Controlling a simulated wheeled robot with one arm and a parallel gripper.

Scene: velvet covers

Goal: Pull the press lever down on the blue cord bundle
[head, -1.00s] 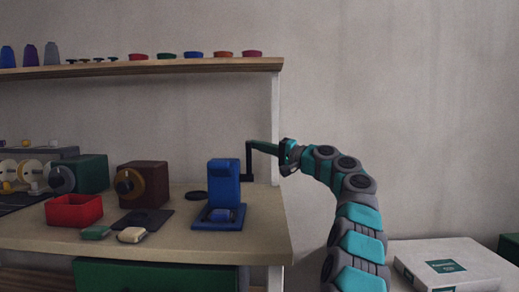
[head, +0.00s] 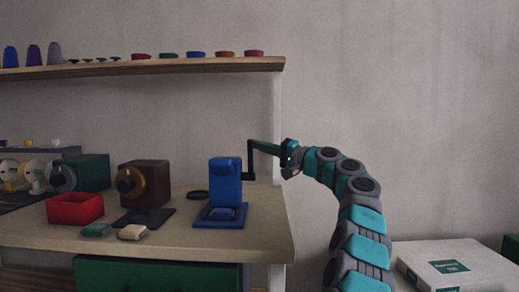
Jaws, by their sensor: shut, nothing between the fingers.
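The blue press (head: 225,180) stands upright near the right end of the workbench. The blue cord bundle (head: 221,214) appears to be the small blue piece low on its base. The black press lever (head: 250,160) rises at the press's right side, with a dark green bar running right from its top. My gripper (head: 288,157) is at the right end of this bar, right of the press and higher than its base. It is shut and holds nothing. The fingertips are too small and dark to tell whether they touch the bar.
The workbench (head: 262,238) also carries a red tray (head: 75,222), a brown machine with a dial (head: 158,181), a green machine (head: 92,172) and two small pads. A shelf (head: 190,66) with small items runs above. A white box (head: 465,268) lies lower right.

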